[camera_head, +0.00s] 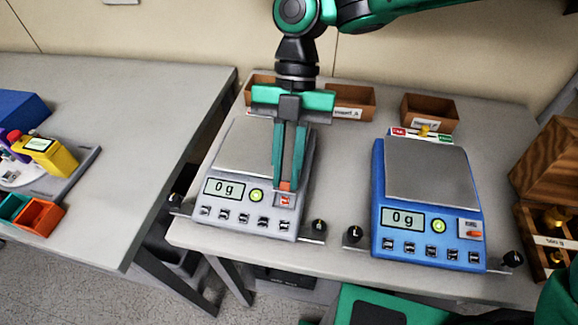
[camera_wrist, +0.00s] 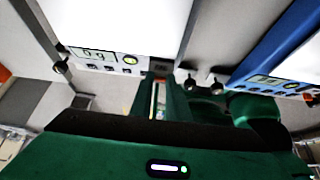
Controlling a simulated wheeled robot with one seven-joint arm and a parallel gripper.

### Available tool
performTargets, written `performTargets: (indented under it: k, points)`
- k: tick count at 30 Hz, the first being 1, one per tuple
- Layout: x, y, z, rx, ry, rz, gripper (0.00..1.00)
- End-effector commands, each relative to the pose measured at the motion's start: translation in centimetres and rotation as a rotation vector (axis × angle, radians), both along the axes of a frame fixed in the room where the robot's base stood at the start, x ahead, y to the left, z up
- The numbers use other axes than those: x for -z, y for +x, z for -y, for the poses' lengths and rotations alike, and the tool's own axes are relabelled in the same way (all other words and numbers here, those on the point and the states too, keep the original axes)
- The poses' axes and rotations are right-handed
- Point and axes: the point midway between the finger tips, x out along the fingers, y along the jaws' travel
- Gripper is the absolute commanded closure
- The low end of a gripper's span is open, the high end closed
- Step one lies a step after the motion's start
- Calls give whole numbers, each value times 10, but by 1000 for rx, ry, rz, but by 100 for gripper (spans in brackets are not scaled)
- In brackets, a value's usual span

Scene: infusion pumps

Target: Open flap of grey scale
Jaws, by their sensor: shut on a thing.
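The grey scale (camera_head: 240,222) stands on the table at the left, its display (camera_head: 224,189) reading 0 g. It also shows in the wrist view (camera_wrist: 108,62). Its flap (camera_head: 285,200), a small red and white piece, is at the front right of its panel, right of the green button. My gripper (camera_head: 286,184) points down over that corner with its fingertips at the flap. The fingers are close together, shut on the flap, with an orange-red bit showing between the tips. In the wrist view the fingers (camera_wrist: 157,95) reach the panel's right end, and they hide most of the flap.
A blue scale (camera_head: 430,200) with its own flap stands to the right. Black knobs (camera_head: 319,226) flank both scales. Wooden boxes (camera_head: 350,100) stand behind, and a wooden weight case (camera_head: 545,225) is at the far right. A separate table (camera_head: 120,150) is at the left.

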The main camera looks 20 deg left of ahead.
Motion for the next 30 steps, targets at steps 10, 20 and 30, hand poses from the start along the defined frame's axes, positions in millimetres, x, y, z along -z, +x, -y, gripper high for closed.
performTargets:
  k: [10,20,30]
  points:
    - [2,13,-1,0,-20,-197,100]
    - [5,21,-2,1,-36,-363,100]
    - [8,27,-3,1,-49,-490,100]
